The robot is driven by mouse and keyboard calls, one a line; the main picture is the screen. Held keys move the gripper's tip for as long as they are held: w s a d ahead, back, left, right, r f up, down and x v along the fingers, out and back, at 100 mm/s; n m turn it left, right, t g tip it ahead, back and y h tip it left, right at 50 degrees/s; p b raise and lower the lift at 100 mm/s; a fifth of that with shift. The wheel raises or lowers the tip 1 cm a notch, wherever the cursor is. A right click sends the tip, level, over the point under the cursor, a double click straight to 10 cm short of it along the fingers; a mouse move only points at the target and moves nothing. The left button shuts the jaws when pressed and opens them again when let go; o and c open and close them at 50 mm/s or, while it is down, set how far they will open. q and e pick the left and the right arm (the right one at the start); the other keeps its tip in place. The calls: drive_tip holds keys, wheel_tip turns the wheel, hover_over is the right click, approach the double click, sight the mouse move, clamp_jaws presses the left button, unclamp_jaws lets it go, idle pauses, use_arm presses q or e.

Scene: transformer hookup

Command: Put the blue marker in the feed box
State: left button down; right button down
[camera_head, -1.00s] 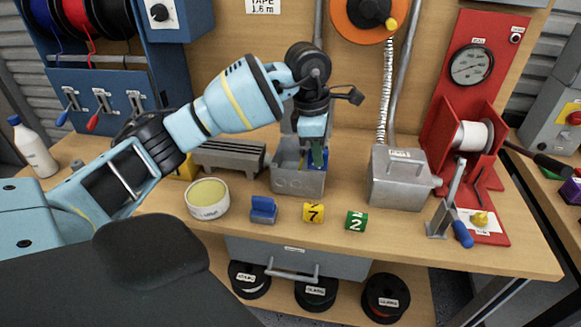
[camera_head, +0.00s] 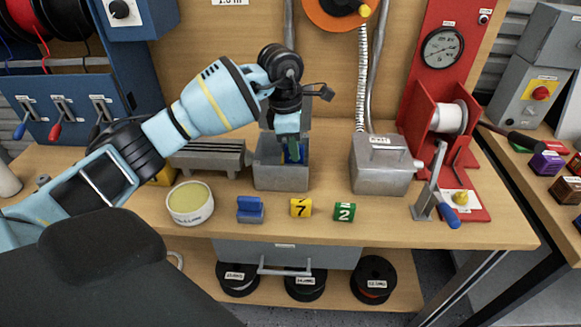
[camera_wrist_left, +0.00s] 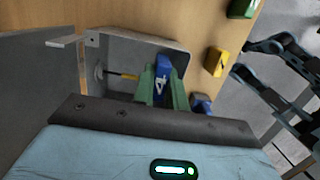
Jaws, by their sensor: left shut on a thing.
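My left gripper (camera_head: 291,152) points down into the open grey feed box (camera_head: 281,180) at the back middle of the bench. Its green fingers (camera_wrist_left: 158,90) are shut on the blue marker (camera_wrist_left: 162,64), which has a white character on it. The marker also shows as a small blue patch inside the box in the head view (camera_head: 299,153). It is between the box walls. The fingers partly hide it, and I cannot tell whether it touches the box floor. I do not make out my right gripper.
In front stand a blue block (camera_head: 250,209), a yellow 7 marker (camera_head: 301,208) and a green 2 marker (camera_head: 344,211). A round tin (camera_head: 190,203) is at left. A closed grey box (camera_head: 380,170) stands at right, with a gap between the boxes.

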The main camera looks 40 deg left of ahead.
sight(294, 167)
use_arm(q)
drive_tip(key=shift+f, duration=3.05)
drive_tip(key=shift+f, duration=0.2)
drive_tip(key=c, duration=1.7)
unclamp_jaws()
drive_tip(key=shift+r, duration=0.1)
drive_tip(key=r, duration=0.4)
drive_tip(key=a+r, duration=0.1)
drive_tip(key=r, duration=0.3)
drive_tip(key=s+r, duration=0.1)
drive_tip(key=r, duration=0.3)
drive_tip(key=shift+a, duration=0.3)
